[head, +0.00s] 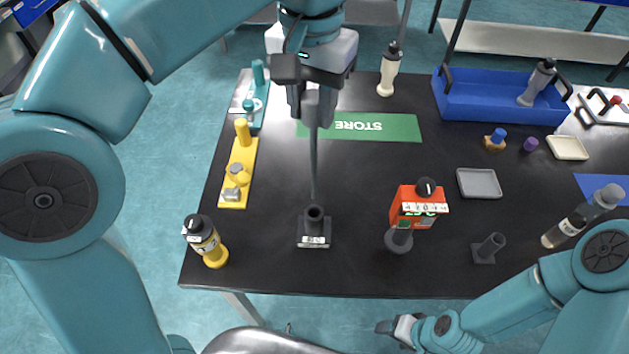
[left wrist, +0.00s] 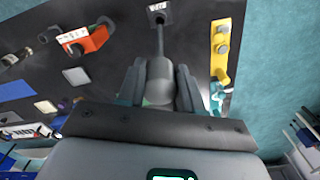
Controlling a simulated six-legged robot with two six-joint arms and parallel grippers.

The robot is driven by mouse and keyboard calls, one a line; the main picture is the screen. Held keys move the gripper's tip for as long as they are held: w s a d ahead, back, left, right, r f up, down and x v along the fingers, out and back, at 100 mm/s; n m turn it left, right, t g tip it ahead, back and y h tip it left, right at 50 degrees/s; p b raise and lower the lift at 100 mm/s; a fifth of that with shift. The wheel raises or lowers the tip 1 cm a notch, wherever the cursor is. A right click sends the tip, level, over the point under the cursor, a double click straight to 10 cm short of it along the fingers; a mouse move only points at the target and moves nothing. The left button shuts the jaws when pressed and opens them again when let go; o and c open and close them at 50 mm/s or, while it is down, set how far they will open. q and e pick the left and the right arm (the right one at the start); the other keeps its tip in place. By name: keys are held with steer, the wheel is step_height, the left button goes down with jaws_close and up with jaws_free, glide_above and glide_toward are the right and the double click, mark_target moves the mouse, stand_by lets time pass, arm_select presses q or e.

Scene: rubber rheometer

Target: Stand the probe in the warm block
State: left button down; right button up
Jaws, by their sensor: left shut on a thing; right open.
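The probe has a grey handle and a long thin rod (head: 314,160). My left gripper (head: 311,106) is shut on its handle and holds it upright, rod downward. The handle also shows between the fingers in the left wrist view (left wrist: 159,80). The block shows at the top of the left wrist view (left wrist: 160,17). My right gripper (head: 386,328) is open and empty, in front of the table's near edge.
An orange device (head: 418,205) with a black knob stands right of the block. A second black socket (head: 487,249) is further right. A green STORE mat (head: 375,128) and blue tray (head: 500,102) lie behind.

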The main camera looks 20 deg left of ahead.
arm_select(q)
step_height(320, 180, down, 13)
steer(key=shift+f+b, duration=0.15)
steer(key=shift+b, duration=0.85)
arm_select(e)
step_height(320, 180, down, 3)
steer(key=shift+s+r, duration=0.1)
steer(key=shift+s, duration=0.05)
arm_select(q)
steer(key=shift+f, duration=0.15)
steer(key=c, duration=0.7)
jaws_free()
steer(key=shift+w, duration=0.1)
steer(key=shift+c, duration=0.2)
step_height(320, 180, up, 12)
steer(key=shift+r+p, duration=0.2)
steer(key=shift+p, duration=1.05)
arm_select(e)
step_height(320, 180, up, 2)
steer(key=shift+r, duration=0.25)
